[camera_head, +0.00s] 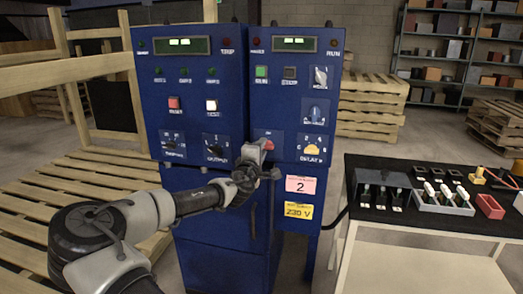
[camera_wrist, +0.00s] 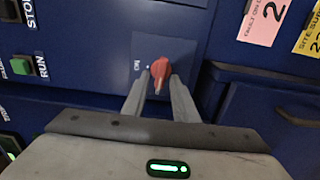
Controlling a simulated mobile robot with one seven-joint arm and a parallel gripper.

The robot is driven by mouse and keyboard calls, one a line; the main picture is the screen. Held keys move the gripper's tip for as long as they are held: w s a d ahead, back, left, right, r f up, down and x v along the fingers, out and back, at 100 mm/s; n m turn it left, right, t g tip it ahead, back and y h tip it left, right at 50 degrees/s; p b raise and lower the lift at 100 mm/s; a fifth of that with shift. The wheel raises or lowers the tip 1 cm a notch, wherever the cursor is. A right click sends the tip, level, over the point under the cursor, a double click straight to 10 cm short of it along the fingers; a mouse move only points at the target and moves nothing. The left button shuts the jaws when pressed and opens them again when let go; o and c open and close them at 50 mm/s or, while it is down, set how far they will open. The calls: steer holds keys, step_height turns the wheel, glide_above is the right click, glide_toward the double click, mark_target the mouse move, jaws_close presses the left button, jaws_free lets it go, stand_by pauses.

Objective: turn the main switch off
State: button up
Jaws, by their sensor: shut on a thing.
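The main switch is a red rotary handle (camera_wrist: 159,69) on a dark blue plate of the cabinet front, with an "ON" label beside it in the wrist view. It also shows as a small red spot in the head view (camera_head: 268,144), mostly hidden by my gripper (camera_head: 262,149). In the wrist view my gripper (camera_wrist: 160,88) has its two grey fingers on either side of the red handle, shut on it. The handle's exact angle is hard to read because the fingers cover part of it.
The blue cabinet (camera_head: 205,200) carries dials, buttons and displays above the switch. A pink label (camera_head: 301,186) and a yellow label (camera_head: 298,211) sit to the right. A black-topped table (camera_head: 360,160) with trays stands at the right. Wooden pallets (camera_head: 60,205) lie at the left.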

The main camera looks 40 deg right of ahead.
steer(key=shift+s, duration=0.1)
stand_by(0.4)
steer(key=o, duration=0.7)
steer(key=shift+c, duration=0.2)
steer(key=p+v, duration=0.2)
steer(key=v, duration=1.5)
steer(key=shift+a, duration=0.2)
